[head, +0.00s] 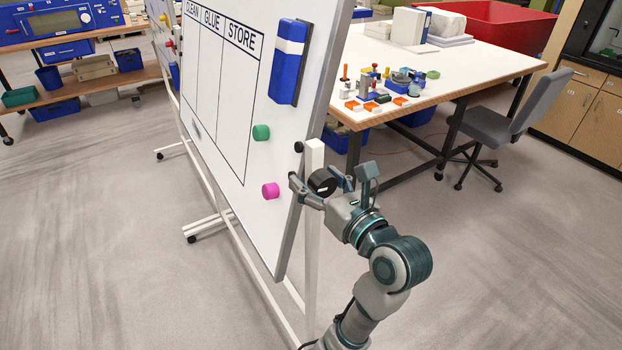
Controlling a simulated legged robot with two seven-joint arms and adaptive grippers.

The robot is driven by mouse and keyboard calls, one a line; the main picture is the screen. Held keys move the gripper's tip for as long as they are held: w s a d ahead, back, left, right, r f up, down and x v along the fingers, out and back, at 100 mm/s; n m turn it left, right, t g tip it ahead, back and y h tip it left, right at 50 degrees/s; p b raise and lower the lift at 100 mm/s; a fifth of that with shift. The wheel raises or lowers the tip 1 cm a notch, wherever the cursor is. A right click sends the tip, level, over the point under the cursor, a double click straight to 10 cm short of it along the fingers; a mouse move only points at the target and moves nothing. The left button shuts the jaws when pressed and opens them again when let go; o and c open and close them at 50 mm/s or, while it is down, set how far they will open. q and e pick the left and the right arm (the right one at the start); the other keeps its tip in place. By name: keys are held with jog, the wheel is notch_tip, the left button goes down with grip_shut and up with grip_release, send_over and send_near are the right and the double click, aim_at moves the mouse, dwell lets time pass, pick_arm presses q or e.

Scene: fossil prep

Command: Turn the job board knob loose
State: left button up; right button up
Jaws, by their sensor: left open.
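The job board (212,110) is a tilted white board with columns headed CLEAN, GLUE and STORE. A round black knob (322,183) with a pale mark sits beside the white post (313,240) at the board's right edge. My left gripper (319,180) is open around this knob, one finger on its left near the board edge and the other on its right. I cannot tell if the fingers touch it. A smaller black knob (298,147) shows higher on the board's edge. My right gripper is not in view.
The board holds a blue eraser-like block (289,62), a green magnet (261,132) and a magenta magnet (270,191). A white-topped table (450,68) with small parts stands behind, with a grey chair (510,118) beside it. The floor at left and lower right is clear.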

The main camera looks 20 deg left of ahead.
aim_at(336, 184)
pick_arm(q)
jog(key=d, duration=0.3)
jog(key=shift+w+r, duration=0.1)
jog(key=shift+r, duration=0.1)
jog(key=a, duration=0.4)
jog(key=shift+w+f, duration=0.1)
jog(key=shift+f, duration=0.15)
jog(key=c, duration=0.7)
jog(key=shift+w+a, duration=0.1)
jog(key=shift+a, duration=0.05)
jog(key=c, duration=0.4)
jog(key=shift+d+f, duration=0.1)
jog(key=shift+d, duration=0.15)
jog(key=shift+c, duration=0.4)
jog(key=shift+d, duration=0.35)
jog(key=shift+d+r, duration=0.2)
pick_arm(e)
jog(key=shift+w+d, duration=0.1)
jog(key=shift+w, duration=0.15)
pick_arm(q)
jog(key=shift+a+r, duration=0.1)
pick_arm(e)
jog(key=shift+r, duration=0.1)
